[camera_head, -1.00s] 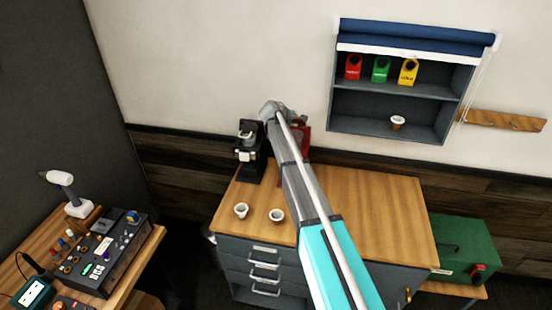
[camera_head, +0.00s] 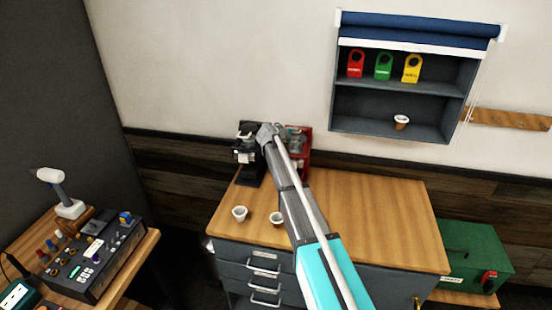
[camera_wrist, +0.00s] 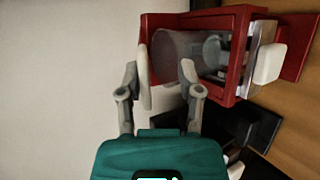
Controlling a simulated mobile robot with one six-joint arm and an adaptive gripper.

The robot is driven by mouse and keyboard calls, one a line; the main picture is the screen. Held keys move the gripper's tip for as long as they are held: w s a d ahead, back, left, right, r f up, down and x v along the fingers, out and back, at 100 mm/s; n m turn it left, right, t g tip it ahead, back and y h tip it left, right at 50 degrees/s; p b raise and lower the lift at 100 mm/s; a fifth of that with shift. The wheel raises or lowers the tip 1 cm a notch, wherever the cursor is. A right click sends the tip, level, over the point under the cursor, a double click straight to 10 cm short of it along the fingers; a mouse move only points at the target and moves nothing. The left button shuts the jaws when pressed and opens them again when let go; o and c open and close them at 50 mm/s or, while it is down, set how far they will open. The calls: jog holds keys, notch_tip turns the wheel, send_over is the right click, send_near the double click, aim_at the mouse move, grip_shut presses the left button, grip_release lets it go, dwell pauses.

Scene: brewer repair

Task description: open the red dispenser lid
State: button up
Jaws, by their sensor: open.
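The red dispenser (camera_head: 303,158) stands at the back of the wooden counter, partly hidden by my arm. In the wrist view it lies sideways, with a red frame (camera_wrist: 240,50) around a clear cylinder (camera_wrist: 180,55). A pale round lid (camera_wrist: 144,78) shows edge-on at the cylinder's left end. I cannot tell whether it is fully seated or tilted. My gripper (camera_wrist: 160,75) is open, with one finger on each side of the lid's edge; the left finger is very close to it, and contact is unclear. In the head view the fingertips are hard to make out.
A black brewer (camera_head: 248,155) stands just left of the dispenser. Two white cups (camera_head: 240,213) sit at the front left of the counter (camera_head: 380,220), whose right side is clear.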

jog(key=shift+s+a+f+m+t+h+b, duration=0.15)
jog(key=shift+f+t+h+b, duration=0.2)
jog(key=shift+f+b, duration=0.65)
jog(key=shift+s+d+f+m+t+h+b, duration=0.15)
jog(key=shift+f+t+b, duration=0.25)
jog(key=shift+b, duration=1.25)
jog(key=shift+a+f+m+t+h+b, duration=0.15)
jog(key=shift+f+t+b, duration=0.4)
jog(key=shift+b, duration=0.75)
jog(key=p+v, duration=0.3)
jog(key=v, duration=1)
jog(key=shift+s+a+r, duration=0.1)
jog(key=shift+r, duration=0.05)
jog(key=s+d+f+m+g+y, duration=0.1)
jog(key=s+d+f+m+g, duration=0.3)
jog(key=s+d+f, duration=0.4)
jog(key=s+f+m+g+y+b, duration=0.1)
jog(key=s+f+m+g+y, duration=0.2)
jog(key=s, duration=1)
jog(key=s+f+m+g+y+b, duration=0.1)
jog(key=s+f+m+g+y, duration=0.3)
jog(key=s, duration=1)
notch_tip(320, 180, down, 2)
jog(key=shift+s+d+f+g+y, duration=0.25)
jog(key=shift+g+y, duration=0.25)
jog(key=shift+y, duration=0.55)
